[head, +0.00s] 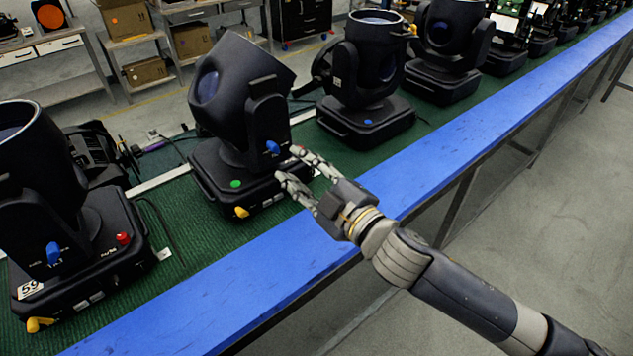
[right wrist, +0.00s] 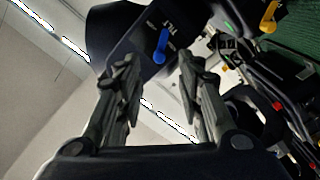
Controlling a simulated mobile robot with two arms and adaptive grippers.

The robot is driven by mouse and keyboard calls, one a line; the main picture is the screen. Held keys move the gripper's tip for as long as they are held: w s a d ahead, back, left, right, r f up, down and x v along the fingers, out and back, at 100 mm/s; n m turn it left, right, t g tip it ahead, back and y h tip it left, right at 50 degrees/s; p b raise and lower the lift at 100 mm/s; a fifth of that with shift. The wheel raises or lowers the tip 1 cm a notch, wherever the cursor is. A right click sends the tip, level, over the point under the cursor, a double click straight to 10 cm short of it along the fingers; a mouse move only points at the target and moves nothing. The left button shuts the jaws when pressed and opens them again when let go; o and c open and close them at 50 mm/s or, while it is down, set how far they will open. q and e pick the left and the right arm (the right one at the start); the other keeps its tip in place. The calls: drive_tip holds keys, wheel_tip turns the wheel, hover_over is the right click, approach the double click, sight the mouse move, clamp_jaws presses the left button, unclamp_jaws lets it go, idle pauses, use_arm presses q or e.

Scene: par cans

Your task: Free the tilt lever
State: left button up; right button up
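The par can (head: 237,110) in the middle of the bench is a black moving-head light, its head tilted on the yoke. Its blue tilt lever (head: 272,147) sits on the yoke's side, and in the right wrist view the lever (right wrist: 161,46) stands beside the word TILT, between and beyond the fingers. My right gripper (head: 287,164) is open in front of this light, its fingers spread and apart from the lever; its open fingers also show in the right wrist view (right wrist: 158,75). My left gripper is in neither view.
Other black lights stand left (head: 75,240) and right (head: 365,80) on the green mat (head: 175,208). The left one has a blue lever (head: 53,253), a red knob (head: 123,238) and a yellow lever (head: 40,324). A blue edge strip (head: 280,258) runs along the bench front.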

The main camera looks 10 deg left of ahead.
drive_tip(key=v, duration=0.5)
drive_tip(key=shift+f, duration=0.1)
idle(0.3)
